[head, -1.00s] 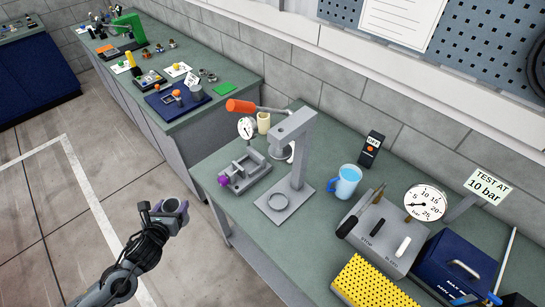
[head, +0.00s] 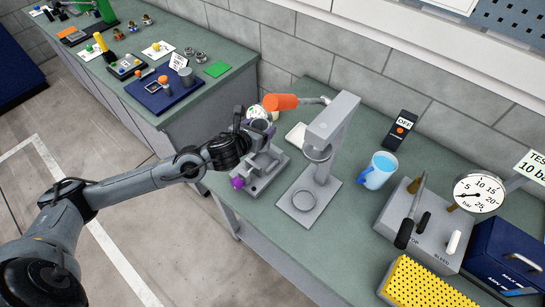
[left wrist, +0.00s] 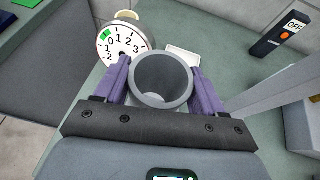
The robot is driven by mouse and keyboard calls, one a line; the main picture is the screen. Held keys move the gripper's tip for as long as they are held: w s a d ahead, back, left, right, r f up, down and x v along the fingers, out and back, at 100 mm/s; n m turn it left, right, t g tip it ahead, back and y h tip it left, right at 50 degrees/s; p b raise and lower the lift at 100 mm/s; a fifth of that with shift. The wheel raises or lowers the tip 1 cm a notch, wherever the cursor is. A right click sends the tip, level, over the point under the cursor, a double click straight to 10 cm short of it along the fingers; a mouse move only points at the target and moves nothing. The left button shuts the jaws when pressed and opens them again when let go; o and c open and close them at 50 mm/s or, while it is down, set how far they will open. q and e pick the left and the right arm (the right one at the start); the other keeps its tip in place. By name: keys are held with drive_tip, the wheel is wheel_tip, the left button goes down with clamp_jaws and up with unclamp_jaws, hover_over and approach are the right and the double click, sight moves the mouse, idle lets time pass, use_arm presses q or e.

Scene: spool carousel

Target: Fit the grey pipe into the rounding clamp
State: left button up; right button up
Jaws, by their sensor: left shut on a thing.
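The grey pipe (left wrist: 162,80) is a short open tube between the two purple fingers of my left gripper (left wrist: 160,86), which is shut on it. In the head view, my left gripper (head: 262,132) is over the back part of the rounding clamp (head: 262,182), a grey block-like fixture with a purple knob (head: 237,182). The gripper hides part of the clamp, and I cannot make out the pipe clearly there. I cannot tell whether the pipe touches the clamp. A dial gauge (left wrist: 122,42) stands just beyond the pipe. My right gripper is not in view.
Further right are a blue mug (head: 378,170), a black OFF device (head: 399,130) and a pressure test unit (head: 425,225). A white tray (head: 296,134) lies behind.

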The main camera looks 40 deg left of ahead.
use_arm(q)
drive_tip(key=shift+s+d+f+b, duration=0.1)
drive_tip(key=shift+f+b, duration=0.1)
drive_tip(key=shift+f, duration=2.4)
drive_tip(key=shift+d+f+b, duration=0.1)
drive_tip(key=shift+f+b, duration=0.1)
drive_tip(key=shift+f, duration=2.35)
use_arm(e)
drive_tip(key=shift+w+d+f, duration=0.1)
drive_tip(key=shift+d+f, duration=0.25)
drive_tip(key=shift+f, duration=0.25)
use_arm(q)
drive_tip(key=shift+a, duration=0.1)
drive_tip(key=shift+f, duration=0.15)
drive_tip(key=o, duration=1.1)
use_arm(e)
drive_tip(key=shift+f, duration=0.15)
